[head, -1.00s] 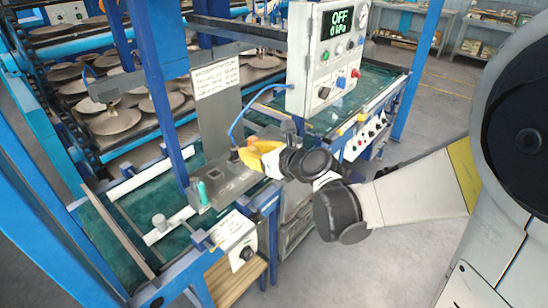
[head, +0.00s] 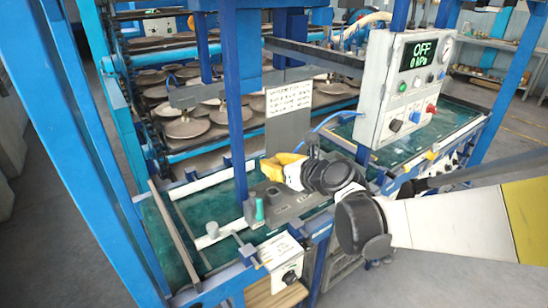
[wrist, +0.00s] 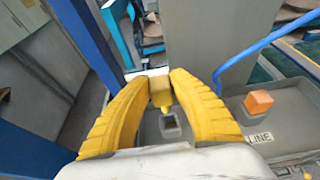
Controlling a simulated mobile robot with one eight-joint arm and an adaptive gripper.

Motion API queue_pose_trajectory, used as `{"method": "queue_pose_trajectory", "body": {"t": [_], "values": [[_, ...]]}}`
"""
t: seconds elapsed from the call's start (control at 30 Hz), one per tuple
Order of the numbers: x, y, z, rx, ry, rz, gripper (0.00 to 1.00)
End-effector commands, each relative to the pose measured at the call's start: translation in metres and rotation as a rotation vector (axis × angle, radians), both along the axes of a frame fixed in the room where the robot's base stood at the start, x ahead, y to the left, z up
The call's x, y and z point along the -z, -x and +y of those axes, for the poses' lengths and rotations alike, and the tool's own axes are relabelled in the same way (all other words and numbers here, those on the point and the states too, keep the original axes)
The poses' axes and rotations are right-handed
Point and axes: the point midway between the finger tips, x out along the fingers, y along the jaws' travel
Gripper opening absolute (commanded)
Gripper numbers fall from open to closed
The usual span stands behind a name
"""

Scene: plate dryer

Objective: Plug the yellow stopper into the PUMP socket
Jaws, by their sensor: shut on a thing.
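The yellow stopper (wrist: 160,92) is between the yellow fingertips of my gripper (wrist: 160,85) in the wrist view, and my gripper is shut on it. Its narrow lower end points at a square socket with a dark hole (wrist: 170,122) in a grey block. The tip overlaps the socket's far edge in the picture; I cannot tell whether it touches. No label on this socket is readable, so I cannot confirm it as PUMP. In the head view my gripper (head: 284,167) is above the grey block (head: 290,203); the stopper cannot be made out there.
An orange plug (wrist: 258,103) sits to the right, by a "LINE" label (wrist: 259,138). A blue hose (wrist: 262,43) arches nearby. A teal peg (head: 259,209) stands at the block's left. The control box (head: 405,85) reads OFF, 0 kPa. Blue posts (head: 232,100) stand close behind.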

Motion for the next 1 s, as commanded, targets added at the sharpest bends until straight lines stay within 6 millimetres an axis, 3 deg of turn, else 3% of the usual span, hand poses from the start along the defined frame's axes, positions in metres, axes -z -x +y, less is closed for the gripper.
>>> {"method": "queue_pose_trajectory", "body": {"t": [0.7, 1.0], "values": [[0.049, 0.000, 0.000, 0.000, 0.000, 0.000, 0.01], [0.054, 0.000, 0.000, 0.000, 0.000, 0.000, 0.01]]}}
